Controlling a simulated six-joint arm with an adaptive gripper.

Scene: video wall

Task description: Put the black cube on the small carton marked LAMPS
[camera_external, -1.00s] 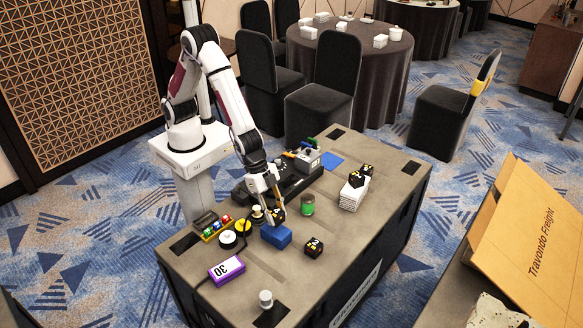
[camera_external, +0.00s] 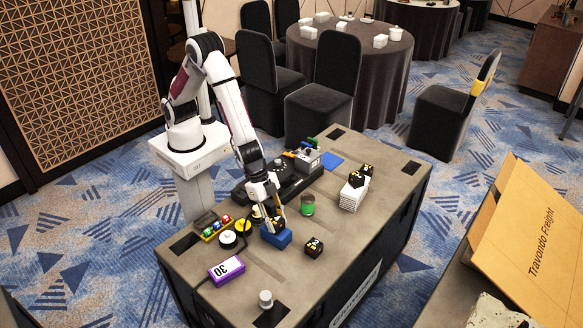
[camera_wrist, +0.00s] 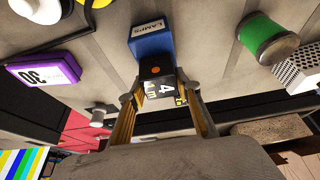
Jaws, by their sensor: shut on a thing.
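The small carton marked LAMPS (camera_external: 277,241) is blue and lies on the case top, left of the middle. Its label shows on the blue carton in the wrist view (camera_wrist: 149,29). My gripper (camera_external: 276,226) is shut on a black cube (camera_wrist: 160,82) with a white "4" and an orange dot. In the wrist view the cube sits between my fingertips (camera_wrist: 160,95) and overlaps the carton's near part. In the external view my fingers are over the carton. I cannot tell whether the cube touches it.
Another black cube (camera_external: 314,247) lies right of the carton. A green spool (camera_external: 308,205) stands behind it. Black cubes also sit on a white stack (camera_external: 352,197). A purple box (camera_external: 226,270) and a white spool (camera_external: 266,299) are nearer the front. The case top between them is clear.

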